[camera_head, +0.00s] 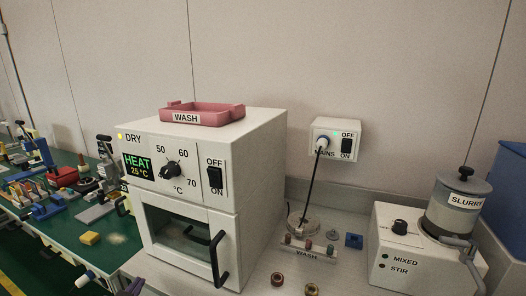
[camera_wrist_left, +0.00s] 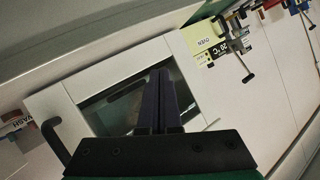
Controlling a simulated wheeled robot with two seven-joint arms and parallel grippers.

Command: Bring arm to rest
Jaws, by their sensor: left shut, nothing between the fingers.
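My left gripper (camera_head: 133,286) shows only as dark purple finger ends at the bottom edge of the head view, in front of the lower left of the white oven (camera_head: 225,205). In the left wrist view its two dark fingers (camera_wrist_left: 160,75) lie together, shut and empty. Behind them is the oven's door window, with the dark door handle (camera_wrist_left: 55,140) off to the left. Whether the fingers touch the oven cannot be told. The rest of the left arm is out of the head view. My right gripper is in neither view.
A pink WASH tray (camera_head: 205,116) sits on the oven. The oven's door handle (camera_head: 216,258) sticks out in front. Right of it are a mains switch box (camera_head: 336,139), small WASH parts and a slurry mixer (camera_head: 420,250). A green table (camera_head: 75,228) with several coloured parts lies left.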

